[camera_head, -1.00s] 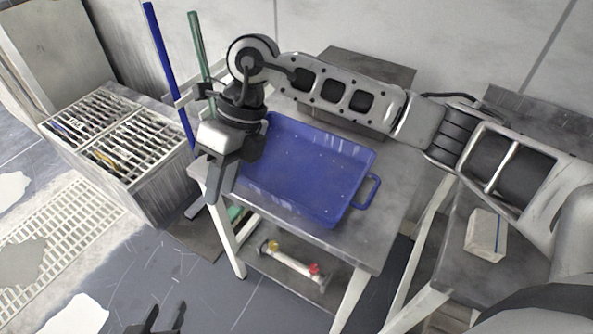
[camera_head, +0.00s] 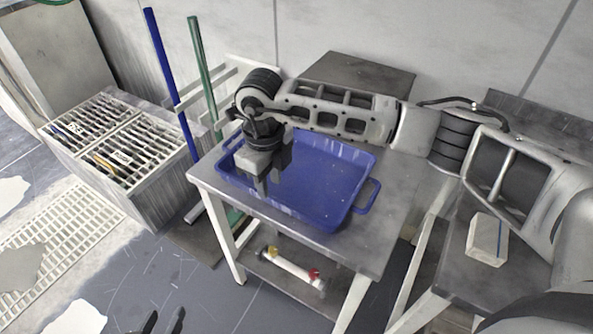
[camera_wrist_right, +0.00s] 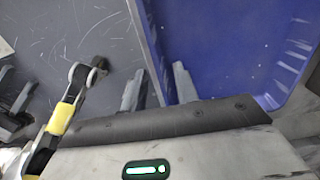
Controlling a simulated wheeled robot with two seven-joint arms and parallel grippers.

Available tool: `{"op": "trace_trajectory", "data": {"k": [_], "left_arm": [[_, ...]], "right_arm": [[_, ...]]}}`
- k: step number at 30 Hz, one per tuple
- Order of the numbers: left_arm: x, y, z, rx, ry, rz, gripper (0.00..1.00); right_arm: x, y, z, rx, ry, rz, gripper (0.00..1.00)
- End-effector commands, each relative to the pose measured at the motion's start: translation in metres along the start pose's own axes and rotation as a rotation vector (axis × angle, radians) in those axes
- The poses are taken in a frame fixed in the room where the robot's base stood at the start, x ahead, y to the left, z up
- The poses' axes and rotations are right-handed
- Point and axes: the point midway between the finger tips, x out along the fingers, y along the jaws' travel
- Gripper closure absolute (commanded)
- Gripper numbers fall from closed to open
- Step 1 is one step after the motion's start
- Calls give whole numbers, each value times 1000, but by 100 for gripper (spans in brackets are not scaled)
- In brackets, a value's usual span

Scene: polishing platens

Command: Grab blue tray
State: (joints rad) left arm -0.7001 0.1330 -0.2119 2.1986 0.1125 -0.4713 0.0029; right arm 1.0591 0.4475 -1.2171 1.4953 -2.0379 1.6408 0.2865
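The blue tray (camera_head: 325,200) lies on a grey metal table, with one handle (camera_head: 368,196) at its right end and another at its left end, partly behind my arm. My right gripper (camera_head: 275,180) points down over the left part of the tray and is open. In the right wrist view, its fingers (camera_wrist_right: 158,85) are apart on either side of the blue tray's (camera_wrist_right: 225,45) wall. I cannot tell whether they touch it. My left gripper (camera_head: 165,322) is low at the bottom edge, away from the tray, with its two fingertips apart.
The grey table (camera_head: 385,235) has a lower shelf holding a white bar (camera_head: 292,267) with yellow and red ends. Blue (camera_head: 172,85) and green (camera_head: 205,75) poles stand left of it. A slotted rack (camera_head: 115,140) is further left. A pale block (camera_head: 487,238) lies on the right-hand table.

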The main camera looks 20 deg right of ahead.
Motion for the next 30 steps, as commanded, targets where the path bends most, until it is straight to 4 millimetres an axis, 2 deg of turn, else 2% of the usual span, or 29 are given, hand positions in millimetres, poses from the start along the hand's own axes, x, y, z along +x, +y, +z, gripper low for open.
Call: {"op": "trace_trajectory", "data": {"k": [9,18,19,21,22,30], "left_arm": [[0,0,-2,-1,1,0,64],[0,0,-2,-1,0,0,64],[0,0,-2,-1,0,0,64],[0,0,-2,-1,0,0,64],[0,0,-2,-1,0,0,64],[0,0,-1,-1,0,0,64]], "right_arm": [[44,1,2,0,2,2,70],[50,0,2,-1,0,1,70],[50,0,2,-1,0,1,76],[50,0,2,-1,0,1,95],[50,0,2,-1,0,1,100],[49,0,2,-1,-1,2,100]]}}
